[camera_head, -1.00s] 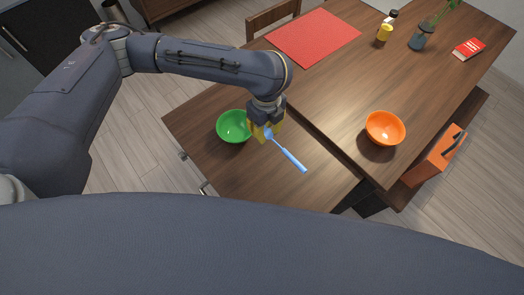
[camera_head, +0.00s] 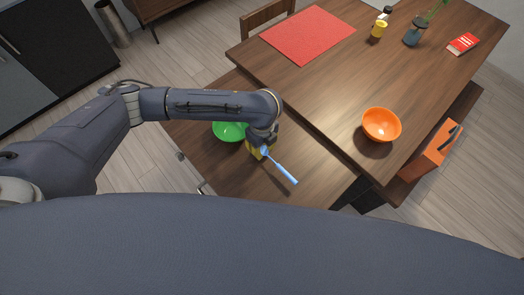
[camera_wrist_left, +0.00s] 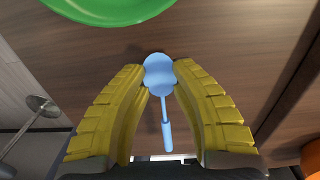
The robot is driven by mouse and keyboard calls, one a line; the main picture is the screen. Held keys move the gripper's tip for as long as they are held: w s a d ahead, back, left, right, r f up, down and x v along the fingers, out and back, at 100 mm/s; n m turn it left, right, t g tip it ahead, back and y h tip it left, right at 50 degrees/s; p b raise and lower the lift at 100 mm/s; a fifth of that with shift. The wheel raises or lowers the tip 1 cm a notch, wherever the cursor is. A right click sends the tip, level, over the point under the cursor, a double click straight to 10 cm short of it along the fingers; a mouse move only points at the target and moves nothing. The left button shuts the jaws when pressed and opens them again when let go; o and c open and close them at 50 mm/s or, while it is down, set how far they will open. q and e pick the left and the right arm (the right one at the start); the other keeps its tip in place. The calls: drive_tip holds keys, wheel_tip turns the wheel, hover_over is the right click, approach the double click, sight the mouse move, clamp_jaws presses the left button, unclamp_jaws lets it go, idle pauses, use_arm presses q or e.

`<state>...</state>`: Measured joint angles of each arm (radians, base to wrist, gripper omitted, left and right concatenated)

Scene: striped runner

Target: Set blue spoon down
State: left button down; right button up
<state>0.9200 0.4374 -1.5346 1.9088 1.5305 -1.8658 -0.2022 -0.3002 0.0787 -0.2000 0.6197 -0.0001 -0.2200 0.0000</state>
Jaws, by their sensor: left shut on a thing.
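The blue spoon (camera_head: 281,169) is held by its bowl end in my left gripper (camera_head: 260,152), with its handle reaching down and to the right over the near wooden surface. In the left wrist view the yellow fingers of the left gripper (camera_wrist_left: 160,85) close on the spoon's blue head (camera_wrist_left: 159,74), and the handle extends between them. I cannot tell whether the spoon touches the wood. The green bowl (camera_head: 229,131) is just left of the gripper, partly hidden by my arm. My right gripper is not in view.
An orange bowl (camera_head: 381,125) stands on the larger table, to the right. A red mat (camera_head: 308,35), yellow cup (camera_head: 379,29), vase (camera_head: 414,34) and red book (camera_head: 463,44) are farther back. The near wooden surface (camera_head: 310,200) is clear around the spoon's handle.

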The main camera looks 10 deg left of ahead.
use_arm(q)
drive_tip(key=shift+f, duration=1.35)
drive_tip(key=shift+f, duration=0.1)
drive_tip(key=c, duration=1.2)
unclamp_jaws()
drive_tip(key=shift+o, duration=0.2)
wheel_tip(320, 180, up, 12)
